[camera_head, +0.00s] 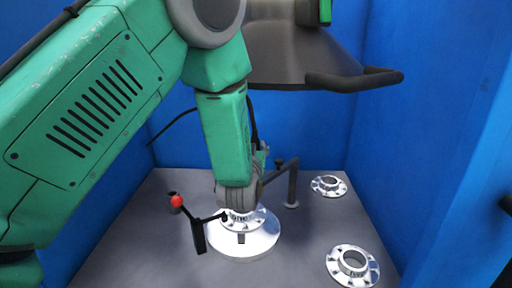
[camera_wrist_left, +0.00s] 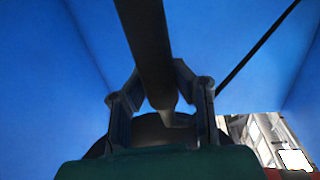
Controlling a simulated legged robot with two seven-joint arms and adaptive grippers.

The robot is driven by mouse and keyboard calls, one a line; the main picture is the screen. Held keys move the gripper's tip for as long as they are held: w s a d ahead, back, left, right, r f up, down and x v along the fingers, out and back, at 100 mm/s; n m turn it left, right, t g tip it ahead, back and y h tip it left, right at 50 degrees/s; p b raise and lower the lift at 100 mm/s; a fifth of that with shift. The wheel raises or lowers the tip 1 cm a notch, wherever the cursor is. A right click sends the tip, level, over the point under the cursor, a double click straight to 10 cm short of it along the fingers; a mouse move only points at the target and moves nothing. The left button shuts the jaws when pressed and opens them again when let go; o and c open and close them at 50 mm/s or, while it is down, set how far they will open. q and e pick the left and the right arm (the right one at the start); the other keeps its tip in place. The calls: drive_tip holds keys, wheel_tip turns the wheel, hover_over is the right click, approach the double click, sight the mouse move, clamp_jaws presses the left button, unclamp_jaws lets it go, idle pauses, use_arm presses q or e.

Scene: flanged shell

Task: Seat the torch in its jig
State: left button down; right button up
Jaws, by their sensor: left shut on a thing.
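My left gripper (camera_wrist_left: 160,98) has its two fingers closed around a dark rod, apparently the torch (camera_wrist_left: 150,45). The rod runs up between the fingers in the left wrist view. In the head view my green arm comes in from the left and points down, largely hiding the gripper (camera_head: 262,165). A bent dark rod (camera_head: 293,180) shows just right of it, its lower end at a small light ring on the table. I cannot tell whether this rod is the torch or part of the jig. My right gripper is not in view.
A silver flanged shell (camera_head: 245,240) stands on the grey table (camera_head: 190,265) below my arm. A black lever clamp with a red knob (camera_head: 177,201) is left of it. Two loose flanges (camera_head: 328,186) (camera_head: 353,265) lie at the right. Blue walls (camera_head: 420,130) enclose the table.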

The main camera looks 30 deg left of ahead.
use_arm(q)
drive_tip(key=shift+f+b, duration=0.45)
drive_tip(key=shift+f, duration=0.2)
drive_tip(key=c, duration=1.3)
unclamp_jaws()
drive_tip(key=shift+s, duration=0.1)
drive_tip(key=shift+s+d, duration=0.2)
drive_tip(key=shift+s, duration=0.05)
drive_tip(key=v, duration=1.1)
drive_tip(key=shift+s+d, duration=0.1)
